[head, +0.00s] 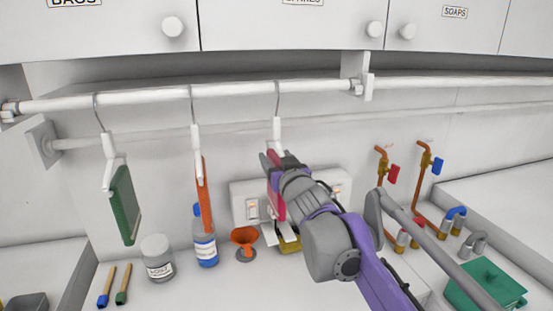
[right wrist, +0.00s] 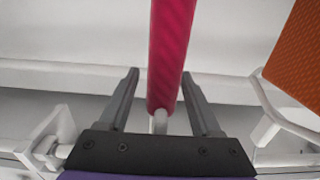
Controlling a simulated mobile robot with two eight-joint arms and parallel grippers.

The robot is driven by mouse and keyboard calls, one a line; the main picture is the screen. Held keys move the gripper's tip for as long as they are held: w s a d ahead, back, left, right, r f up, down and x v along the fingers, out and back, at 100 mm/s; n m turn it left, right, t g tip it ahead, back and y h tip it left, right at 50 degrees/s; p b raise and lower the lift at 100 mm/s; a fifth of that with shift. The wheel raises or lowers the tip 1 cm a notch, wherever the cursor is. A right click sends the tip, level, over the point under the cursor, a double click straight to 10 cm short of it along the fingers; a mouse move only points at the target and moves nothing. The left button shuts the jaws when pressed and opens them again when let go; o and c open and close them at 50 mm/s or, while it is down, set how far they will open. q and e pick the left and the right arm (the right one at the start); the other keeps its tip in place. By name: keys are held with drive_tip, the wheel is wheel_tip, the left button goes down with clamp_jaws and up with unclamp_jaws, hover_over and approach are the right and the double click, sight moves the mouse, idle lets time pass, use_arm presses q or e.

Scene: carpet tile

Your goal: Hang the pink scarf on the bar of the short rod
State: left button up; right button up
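The pink scarf (head: 275,183) hangs from a white hook hanger (head: 277,130) on the front rail (head: 230,93), right of the other hangers. My right gripper (head: 273,160) is at the scarf, just below the hanger's neck, and covers part of it. In the right wrist view the pink scarf (right wrist: 172,55) runs between the two fingers of the right gripper (right wrist: 160,78), which are spread with gaps beside it. Beyond a bracket (head: 358,75), another rail stretch (head: 460,82) runs right; I cannot tell which is the short rod. My left gripper is not in view.
A green scarf (head: 124,205) and an orange scarf (head: 203,195) hang to the left; the orange one (right wrist: 298,50) is near in the wrist view. A lower rail (head: 150,136) runs behind. Below stand a jar (head: 157,258), a bottle (head: 205,240) and an orange funnel (head: 244,237).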

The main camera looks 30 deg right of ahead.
drive_tip(key=shift+w, duration=0.1)
drive_tip(key=shift+s+f, duration=0.1)
drive_tip(key=shift+s, duration=0.15)
drive_tip(key=b+v, duration=0.2)
drive_tip(key=v, duration=0.8)
drive_tip(key=shift+s, duration=0.15)
drive_tip(key=s+a+f+n+g+y, duration=0.1)
drive_tip(key=s+a+f+g, duration=0.3)
drive_tip(key=f, duration=0.9)
drive_tip(key=s+a+f+g+y, duration=0.1)
drive_tip(key=s+a+f+g, duration=0.3)
drive_tip(key=s+f, duration=0.4)
drive_tip(key=s+a+f+n+g+y, duration=0.1)
drive_tip(key=s+a+f+g, duration=0.3)
drive_tip(key=f, duration=1.5)
drive_tip(key=s+a+y, duration=0.1)
drive_tip(key=s, duration=0.2)
drive_tip(key=shift+n, duration=0.3)
drive_tip(key=shift+f, duration=0.1)
